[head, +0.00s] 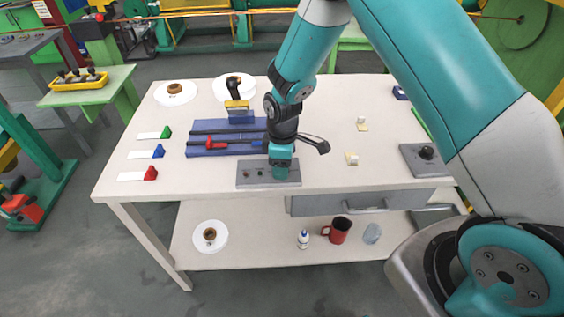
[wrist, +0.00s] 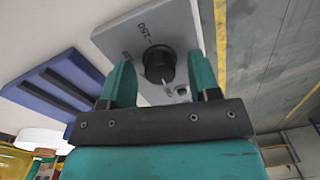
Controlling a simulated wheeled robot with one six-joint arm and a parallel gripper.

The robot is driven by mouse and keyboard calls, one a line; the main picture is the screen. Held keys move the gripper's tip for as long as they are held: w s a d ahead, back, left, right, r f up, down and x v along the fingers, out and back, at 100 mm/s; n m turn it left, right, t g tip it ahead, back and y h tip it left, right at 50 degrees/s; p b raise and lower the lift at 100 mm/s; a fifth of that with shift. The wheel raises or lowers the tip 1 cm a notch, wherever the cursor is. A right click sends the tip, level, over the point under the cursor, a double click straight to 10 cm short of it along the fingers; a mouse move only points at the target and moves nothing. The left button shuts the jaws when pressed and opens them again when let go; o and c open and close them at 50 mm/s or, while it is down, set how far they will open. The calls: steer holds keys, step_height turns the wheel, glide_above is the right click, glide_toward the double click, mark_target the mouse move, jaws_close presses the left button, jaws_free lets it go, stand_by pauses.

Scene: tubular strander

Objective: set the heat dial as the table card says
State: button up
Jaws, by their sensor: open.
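In the head view the plate (head: 250,177) lies at the table's front edge. My gripper (head: 281,170) is over it, pointing down, and hides most of the dial there. In the wrist view the two green fingers stand open on either side of the dial. I cannot tell whether they touch it. The dial's setting is too small to read. I cannot make out which item is the table card.
A blue fixture (head: 195,148) with black rails stands behind the plate. Another grey plate with a black knob (head: 426,152) is at right. The lower shelf holds a red mug (head: 338,231).

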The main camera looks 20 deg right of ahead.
steer(key=c, duration=0.9)
steer(key=m+b, duration=0.1)
steer(key=m, duration=0.4)
steer(key=shift+m, duration=0.3)
steer(key=m, duration=0.6)
steer(key=shift+b, duration=0.3)
steer(key=shift+w, duration=0.1)
steer(key=o, duration=0.9)
